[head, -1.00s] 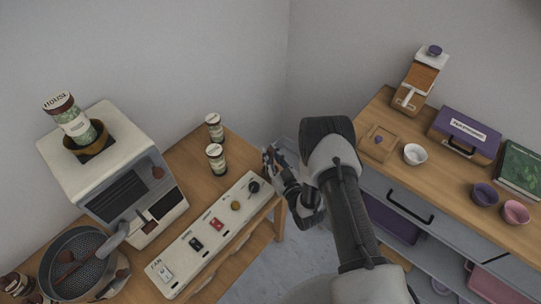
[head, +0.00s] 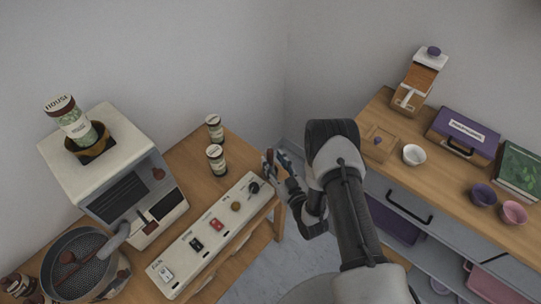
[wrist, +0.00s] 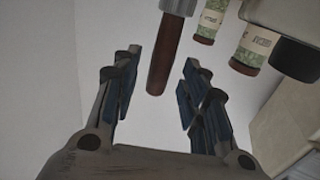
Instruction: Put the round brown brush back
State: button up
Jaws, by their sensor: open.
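My gripper (head: 274,157) is open, beyond the right end of the white control panel in the head view. In the wrist view its two fingers (wrist: 160,72) stand apart. A reddish-brown rounded handle with a pale metal end (wrist: 166,58) shows between and beyond the fingers, with a gap visible on both sides. It may be the round brown brush, but its bristles and full shape are out of view. In the head view only a small brown patch shows at the fingertips, so I cannot tell what it belongs to.
Two labelled jars (head: 215,128) (head: 216,159) stand behind the control panel (head: 208,240). A cream roaster (head: 110,165) and a round dark tray (head: 78,265) are at left. The right cabinet holds a purple case (head: 462,136), a white bowl (head: 414,155) and cups.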

jog(key=p+v, duration=0.1)
jog(key=v, duration=0.8)
jog(key=w+r+n+g+h, duration=0.1)
jog(key=w+r+g, duration=0.1)
jog(key=w+r, duration=0.45)
jog(key=w+d+r+m+g+h, duration=0.1)
jog(key=w+d+r+h, duration=0.2)
jog(key=r, duration=0.5)
jog(key=w+d+r+g+h, duration=0.1)
jog(key=d+r+g+h, duration=0.15)
jog(key=d+r, duration=0.4)
jog(key=s+d+r+m+g+h, duration=0.2)
jog(key=s+d+r+m+h, duration=0.1)
jog(key=s+r, duration=0.85)
jog(key=s+r+m+g, duration=0.1)
jog(key=s+r+g, duration=0.1)
jog(key=s, duration=0.9)
jog(key=s+a+r+m+g, duration=0.1)
jog(key=s+r, duration=0.1)
jog(key=s, duration=0.9)
jog(key=shift+s+a+r+m+g+y, duration=0.2)
jog(key=shift+a+r+m+g+y, duration=0.1)
jog(key=shift+m+g+y, duration=0.1)
